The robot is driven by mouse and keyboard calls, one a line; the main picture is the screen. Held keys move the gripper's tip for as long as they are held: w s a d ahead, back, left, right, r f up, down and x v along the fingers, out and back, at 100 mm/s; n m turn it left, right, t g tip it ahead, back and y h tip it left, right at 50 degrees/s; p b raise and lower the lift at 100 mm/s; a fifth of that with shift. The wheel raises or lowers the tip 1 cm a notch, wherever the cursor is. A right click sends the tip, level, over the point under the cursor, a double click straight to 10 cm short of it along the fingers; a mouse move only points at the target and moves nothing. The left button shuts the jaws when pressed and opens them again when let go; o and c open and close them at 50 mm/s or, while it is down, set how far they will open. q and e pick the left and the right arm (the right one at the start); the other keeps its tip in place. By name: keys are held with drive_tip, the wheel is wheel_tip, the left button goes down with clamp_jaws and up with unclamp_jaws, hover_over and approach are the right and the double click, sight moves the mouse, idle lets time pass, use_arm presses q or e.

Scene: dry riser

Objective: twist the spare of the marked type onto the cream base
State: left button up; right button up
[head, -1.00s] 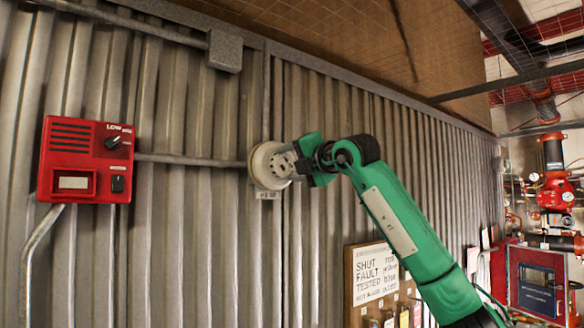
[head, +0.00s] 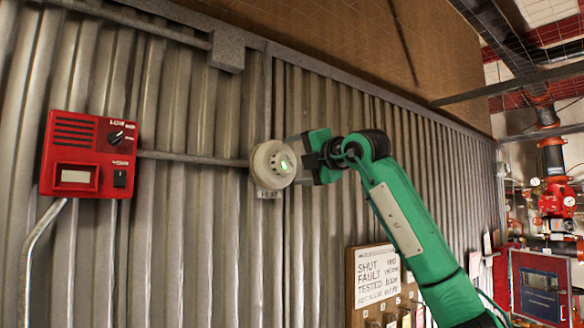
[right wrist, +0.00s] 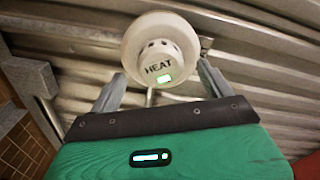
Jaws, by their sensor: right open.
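The spare (head: 284,163), a round cream detector head, sits on the cream base (head: 257,166) on the corrugated wall. In the right wrist view the spare (right wrist: 160,62) carries the word HEAT and a lit green light. A small tag (head: 268,194) under the base also appears to read HEAT. My right gripper (head: 300,162) is open just in front of the spare, on its right in the head view. In the right wrist view its fingers stand apart below and to either side of the spare. My left gripper is not in view.
A red control box (head: 88,156) with a knob and switch is on the wall at left. A conduit (head: 190,157) runs from it to the base. A lettered board (head: 377,275) hangs below my right arm. Red pipework (head: 553,195) stands at far right.

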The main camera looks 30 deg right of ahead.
drive_tip(key=s+d+b, duration=0.1)
drive_tip(key=s+b, duration=0.3)
drive_tip(key=s, duration=0.7)
drive_tip(key=shift+s, duration=0.2)
